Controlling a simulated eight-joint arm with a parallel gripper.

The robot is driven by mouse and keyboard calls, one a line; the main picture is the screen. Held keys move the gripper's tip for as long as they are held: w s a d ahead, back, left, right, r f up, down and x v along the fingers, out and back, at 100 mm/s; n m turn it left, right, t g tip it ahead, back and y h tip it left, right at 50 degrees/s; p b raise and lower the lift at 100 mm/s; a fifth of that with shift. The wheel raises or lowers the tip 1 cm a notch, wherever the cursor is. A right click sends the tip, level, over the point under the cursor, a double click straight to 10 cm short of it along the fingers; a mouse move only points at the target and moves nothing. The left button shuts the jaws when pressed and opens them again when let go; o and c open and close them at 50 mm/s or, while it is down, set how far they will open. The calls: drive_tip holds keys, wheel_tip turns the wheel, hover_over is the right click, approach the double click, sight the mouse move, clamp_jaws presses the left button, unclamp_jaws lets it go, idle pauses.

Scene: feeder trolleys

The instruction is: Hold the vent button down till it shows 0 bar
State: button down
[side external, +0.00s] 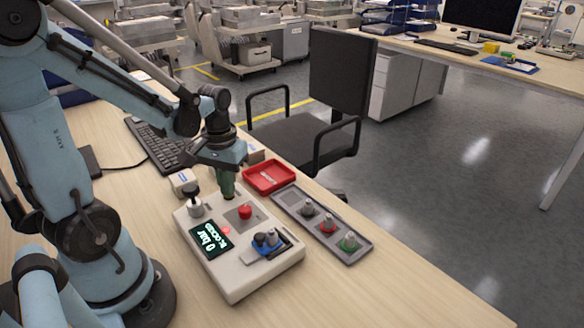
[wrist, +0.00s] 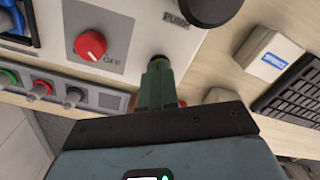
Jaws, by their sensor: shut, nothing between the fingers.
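The control box (side external: 272,272) sits on the wooden table; its panel (wrist: 140,32) also shows in the wrist view. Its display (side external: 210,238) reads "0 bar" in large letters, with a smaller second line that seems to say "BLOCKED". My gripper (side external: 228,192) is shut and empty, pointing down at the far edge of the panel. In the wrist view its green fingers (wrist: 158,68) end at a small dark spot on the panel. The vent button cannot be made out; it may be under the fingertips. I cannot tell whether they touch or press anything.
A red knob (side external: 245,212) marked OFF and a black knob (side external: 193,192) by a PUMP label flank my gripper. A blue part (side external: 268,246) sits on the box. Beside it are a red tray (side external: 270,177), a grey control strip (side external: 347,245) and a keyboard (side external: 160,146).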

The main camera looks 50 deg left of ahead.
drive_tip(key=shift+r, duration=2.9)
drive_tip(key=w+d+r+m+t, duration=0.2)
drive_tip(key=d+m+t, duration=0.4)
drive_tip(key=d, duration=0.4)
drive_tip(key=shift+w+d+r+t, duration=0.25)
drive_tip(key=shift+d+r+t, duration=0.15)
drive_tip(key=shift+r+t, duration=0.25)
drive_tip(key=c, duration=1.8)
unclamp_jaws()
